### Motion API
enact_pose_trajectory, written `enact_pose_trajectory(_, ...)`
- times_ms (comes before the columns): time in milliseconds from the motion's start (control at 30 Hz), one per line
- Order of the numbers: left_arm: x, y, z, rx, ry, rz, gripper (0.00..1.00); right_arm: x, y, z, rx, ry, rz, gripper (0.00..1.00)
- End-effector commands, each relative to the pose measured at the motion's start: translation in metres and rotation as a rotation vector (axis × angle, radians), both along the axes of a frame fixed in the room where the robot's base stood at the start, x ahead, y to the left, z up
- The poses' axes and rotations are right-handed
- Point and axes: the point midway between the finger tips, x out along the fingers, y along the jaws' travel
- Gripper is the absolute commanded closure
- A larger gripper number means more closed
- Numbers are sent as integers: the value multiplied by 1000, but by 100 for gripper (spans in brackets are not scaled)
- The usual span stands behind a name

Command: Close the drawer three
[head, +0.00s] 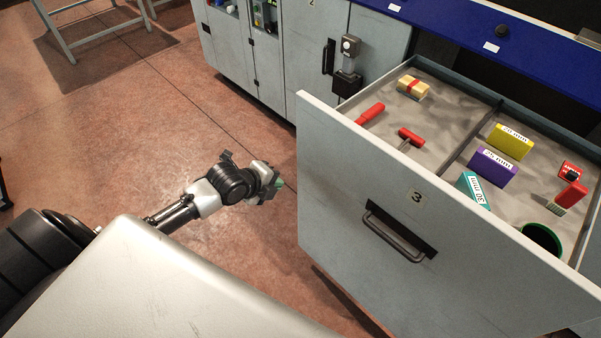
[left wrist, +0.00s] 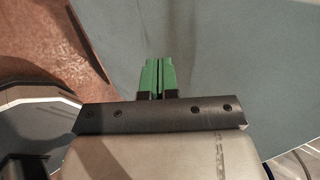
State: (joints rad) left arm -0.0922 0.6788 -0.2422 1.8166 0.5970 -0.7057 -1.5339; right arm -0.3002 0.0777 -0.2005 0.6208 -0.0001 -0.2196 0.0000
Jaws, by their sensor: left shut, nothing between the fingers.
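Drawer three (head: 340,190) is a grey drawer pulled far out of the cabinet at the right of the head view. Its front carries a "3" label and a dark bar handle (head: 395,237). My left gripper (head: 277,187) is left of the drawer front, apart from the handle. In the left wrist view its green fingers (left wrist: 158,78) are together and empty, with a plain grey surface ahead of them. My right gripper is not in view.
The drawer holds yellow, purple and teal boxes (head: 494,167), red-handled tools (head: 370,114) and a dark green cup (head: 541,238). The reddish floor (head: 130,130) at left is mostly clear.

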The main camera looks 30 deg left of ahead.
Motion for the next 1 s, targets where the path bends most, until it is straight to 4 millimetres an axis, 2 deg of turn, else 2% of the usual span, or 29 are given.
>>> enact_pose_trajectory(300, 48, -16, -47, -7, -1, 5, 100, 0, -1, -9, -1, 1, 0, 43)
enact_pose_trajectory(400, 62, -21, -56, -6, -1, 3, 100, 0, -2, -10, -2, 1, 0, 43)
enact_pose_trajectory(633, 89, -29, -54, -3, -1, 4, 100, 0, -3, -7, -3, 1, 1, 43)
enact_pose_trajectory(1000, 94, -30, -55, -1, -1, 2, 100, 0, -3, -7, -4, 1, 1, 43)
